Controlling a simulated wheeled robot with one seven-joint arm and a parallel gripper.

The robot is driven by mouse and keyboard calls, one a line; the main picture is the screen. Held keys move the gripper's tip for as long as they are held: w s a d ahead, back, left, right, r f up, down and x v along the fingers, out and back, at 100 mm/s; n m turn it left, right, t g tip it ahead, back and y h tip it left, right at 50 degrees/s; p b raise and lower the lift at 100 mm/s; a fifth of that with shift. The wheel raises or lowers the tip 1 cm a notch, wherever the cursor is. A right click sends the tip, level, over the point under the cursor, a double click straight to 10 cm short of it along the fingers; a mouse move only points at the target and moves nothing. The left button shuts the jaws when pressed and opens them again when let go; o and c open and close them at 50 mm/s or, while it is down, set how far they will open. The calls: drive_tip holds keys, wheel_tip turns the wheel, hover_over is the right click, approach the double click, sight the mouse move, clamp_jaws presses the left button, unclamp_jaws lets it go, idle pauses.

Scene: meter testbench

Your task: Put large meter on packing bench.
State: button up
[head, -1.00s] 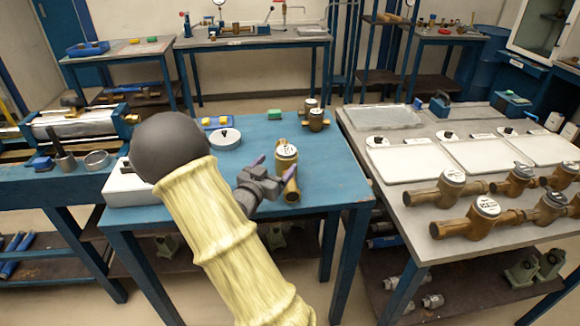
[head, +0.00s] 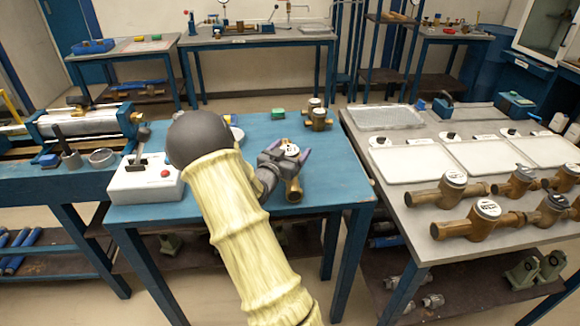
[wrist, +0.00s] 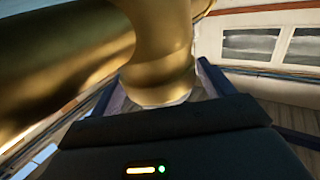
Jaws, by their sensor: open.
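A large brass meter (head: 293,190) with a white dial stands on the blue bench (head: 340,180), close to its front edge. My gripper (head: 287,154) is at this meter, its purple-grey fingers open on either side of the dial part. In the wrist view the brass body (wrist: 162,55) fills the space between the two spread fingers (wrist: 160,88). I cannot tell whether the fingers touch it. Part of the meter is hidden behind my gripper. The pictures do not label which bench is the packing bench.
The grey bench (head: 400,165) on the right holds white trays (head: 413,162) and several brass meters (head: 467,222). The blue bench's right side is clear.

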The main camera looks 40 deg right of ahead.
drive_tip(key=shift+w+d, duration=0.25)
drive_tip(key=shift+d, duration=0.35)
drive_tip(key=shift+c, duration=0.2)
clamp_jaws()
drive_tip(key=shift+r, duration=0.2)
